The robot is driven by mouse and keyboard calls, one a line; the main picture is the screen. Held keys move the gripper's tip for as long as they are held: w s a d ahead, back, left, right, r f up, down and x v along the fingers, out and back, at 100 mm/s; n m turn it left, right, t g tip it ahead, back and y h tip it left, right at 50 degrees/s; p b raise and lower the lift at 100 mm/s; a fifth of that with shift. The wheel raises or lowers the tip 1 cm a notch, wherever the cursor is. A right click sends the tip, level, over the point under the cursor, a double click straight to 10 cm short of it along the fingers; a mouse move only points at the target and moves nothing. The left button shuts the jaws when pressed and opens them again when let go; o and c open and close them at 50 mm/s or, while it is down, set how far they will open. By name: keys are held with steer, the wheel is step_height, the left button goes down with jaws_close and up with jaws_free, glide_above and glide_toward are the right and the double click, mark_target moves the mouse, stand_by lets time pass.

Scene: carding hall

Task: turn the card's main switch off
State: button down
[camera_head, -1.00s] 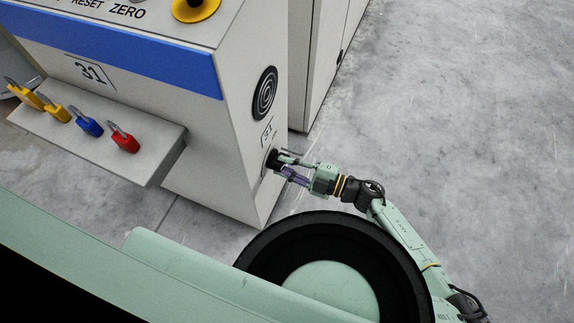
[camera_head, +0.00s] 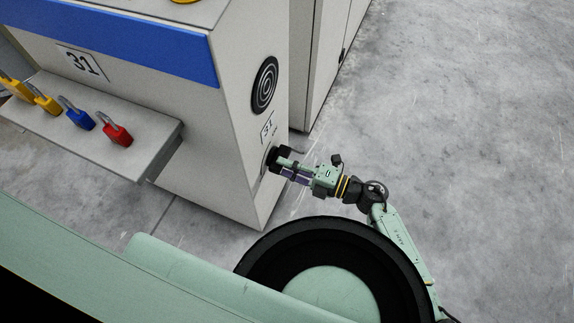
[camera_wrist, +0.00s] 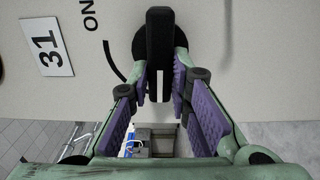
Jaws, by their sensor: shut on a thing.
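The main switch is a black rotary handle on the side face of the grey cabinet 31. In the wrist view the switch handle (camera_wrist: 160,40) stands lengthwise up the picture, between my purple-padded fingertips. A printed "ON" (camera_wrist: 90,16) and a black arc show to its left; no "OFF" mark is visible. In the head view the black switch (camera_head: 271,158) sits low on the cabinet side, partly covered by my gripper (camera_head: 283,164). My gripper (camera_wrist: 162,84) is shut on the handle, its fingers on either side.
A "31" plate (camera_wrist: 46,46) is beside the switch, and a round black grille (camera_head: 264,85) is above it. A shelf (camera_head: 100,148) on the cabinet front holds yellow, blue and red padlocks (camera_head: 117,134). Open grey floor (camera_head: 450,130) lies to the right.

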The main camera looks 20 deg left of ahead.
stand_by(0.4)
steer(key=c, duration=1.5)
jaws_free()
steer(key=shift+d, duration=0.15)
steer(key=d, duration=1.1)
steer(key=shift+s+d, duration=0.2)
steer(key=shift+d, duration=0.2)
